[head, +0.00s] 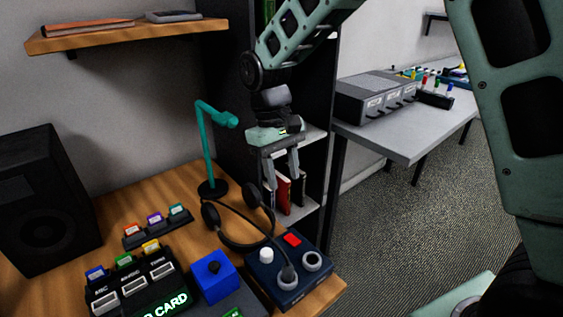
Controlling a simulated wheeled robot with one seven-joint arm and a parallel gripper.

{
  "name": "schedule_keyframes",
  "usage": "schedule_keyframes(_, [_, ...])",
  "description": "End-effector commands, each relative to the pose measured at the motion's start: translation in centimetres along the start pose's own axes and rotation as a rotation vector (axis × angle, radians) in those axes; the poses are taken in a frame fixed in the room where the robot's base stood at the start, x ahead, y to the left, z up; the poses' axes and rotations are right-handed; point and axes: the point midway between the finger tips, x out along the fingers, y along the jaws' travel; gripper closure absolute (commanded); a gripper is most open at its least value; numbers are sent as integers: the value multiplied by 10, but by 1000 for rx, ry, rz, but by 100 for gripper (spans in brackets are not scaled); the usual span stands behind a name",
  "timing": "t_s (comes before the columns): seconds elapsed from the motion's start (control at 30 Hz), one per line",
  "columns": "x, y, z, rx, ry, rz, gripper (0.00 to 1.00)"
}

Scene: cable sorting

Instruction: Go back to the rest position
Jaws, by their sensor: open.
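My gripper (281,172) hangs in the air above the right part of the wooden desk (115,205), fingers pointing down. The fingers are apart with nothing between them. It is above and behind the black headset (236,242) in this view and looks clear of it. My arm comes down to it from the top of the picture.
A teal desk lamp (205,150) stands close left of my gripper. A dark control box (289,272), a blue box (213,277) and several labelled blocks (157,226) crowd the desk. A dark bookcase (314,110) rises behind. A grey side table (405,145) stands right, with bare carpet (400,230) before it.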

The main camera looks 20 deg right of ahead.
Motion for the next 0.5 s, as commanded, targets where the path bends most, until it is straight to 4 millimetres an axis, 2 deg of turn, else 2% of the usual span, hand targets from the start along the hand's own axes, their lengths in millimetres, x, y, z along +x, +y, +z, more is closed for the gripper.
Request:
schedule_keyframes(0.2, [-17,0,0,0,0,0,56])
schedule_keyframes(0.5, [-18,0,0,0,0,0,56])
